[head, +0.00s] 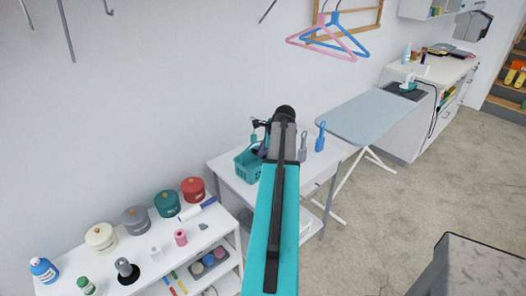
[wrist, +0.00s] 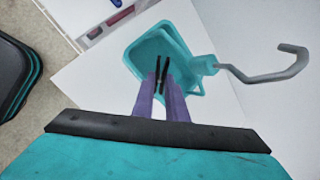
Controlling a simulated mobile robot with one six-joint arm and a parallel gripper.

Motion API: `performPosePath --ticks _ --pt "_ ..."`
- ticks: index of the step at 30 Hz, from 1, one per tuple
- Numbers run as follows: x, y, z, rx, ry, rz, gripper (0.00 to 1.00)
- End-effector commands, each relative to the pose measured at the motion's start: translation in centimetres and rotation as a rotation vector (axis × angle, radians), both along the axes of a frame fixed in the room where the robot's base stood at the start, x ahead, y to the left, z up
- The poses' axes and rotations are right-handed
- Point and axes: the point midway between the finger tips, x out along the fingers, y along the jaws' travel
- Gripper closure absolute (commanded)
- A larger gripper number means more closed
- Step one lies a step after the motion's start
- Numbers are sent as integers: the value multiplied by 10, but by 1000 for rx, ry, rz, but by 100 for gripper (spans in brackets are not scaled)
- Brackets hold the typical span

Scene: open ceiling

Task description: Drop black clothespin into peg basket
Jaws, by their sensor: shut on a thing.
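The peg basket (wrist: 137,64) is a teal open container with a grey hook, below my fingers in the wrist view. In the head view the basket (head: 243,168) is on a white table, partly hidden by my arm. My gripper (wrist: 161,90) has purple fingers shut on a black clothespin (wrist: 161,72). The clothespin points away from the fingers and appears over the basket's opening. Its height above the basket is hard to tell. In the head view my gripper (head: 262,149) is mostly hidden behind my arm, and the clothespin cannot be made out.
Grey and blue brush-like items (head: 320,136) stand on the table right of my arm. An ironing board (head: 365,117) is farther right. A shelf with several lidded pots (head: 136,219) and bottles is at the left. Pink and blue hangers (head: 322,42) hang above.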

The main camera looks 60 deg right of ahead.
Motion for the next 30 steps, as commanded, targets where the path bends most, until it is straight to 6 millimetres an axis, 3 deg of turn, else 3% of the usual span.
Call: performPosePath --ticks 18,30 --pt "19 -6 -36 0 0 0 100" --pt "23 -7 -43 -1 -1 0 100"
